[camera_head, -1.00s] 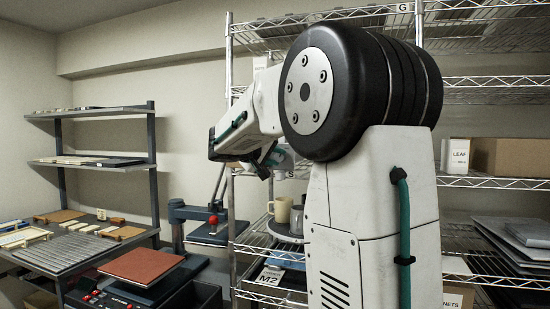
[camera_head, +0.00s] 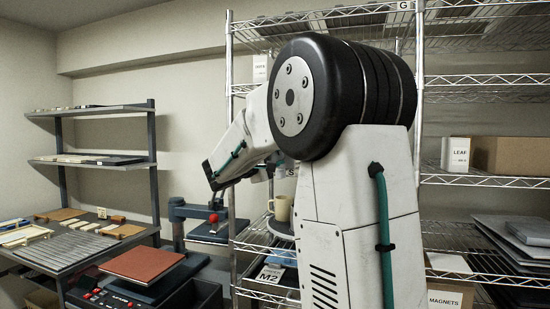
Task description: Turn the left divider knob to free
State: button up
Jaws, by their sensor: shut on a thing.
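I cannot make out a left divider knob in this view.
A heat press with a red ball (camera_head: 213,218) stands by the shelf. A beige mug (camera_head: 282,207) is on the wire rack (camera_head: 232,100), close by my arm. A red-brown pad (camera_head: 143,265) and a control box (camera_head: 120,300) are at lower left. A LEAF box (camera_head: 457,154) stands right.

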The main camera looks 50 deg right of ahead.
jog(key=shift+f+n+t+h, duration=0.15)
jog(key=shift+n+h, duration=0.15)
jog(key=shift+n, duration=0.6)
jog(key=shift+f+n+t+h, duration=0.15)
jog(key=shift+n+h, duration=0.15)
jog(key=shift+n, duration=0.6)
jog(key=shift+r, duration=0.1)
jog(key=o, duration=1)
jog(key=shift+c, duration=0.2)
jog(key=shift+a, duration=0.1)
jog(key=v, duration=0.7)
jog(key=shift+a, duration=0.35)
jog(key=shift+s, duration=0.15)
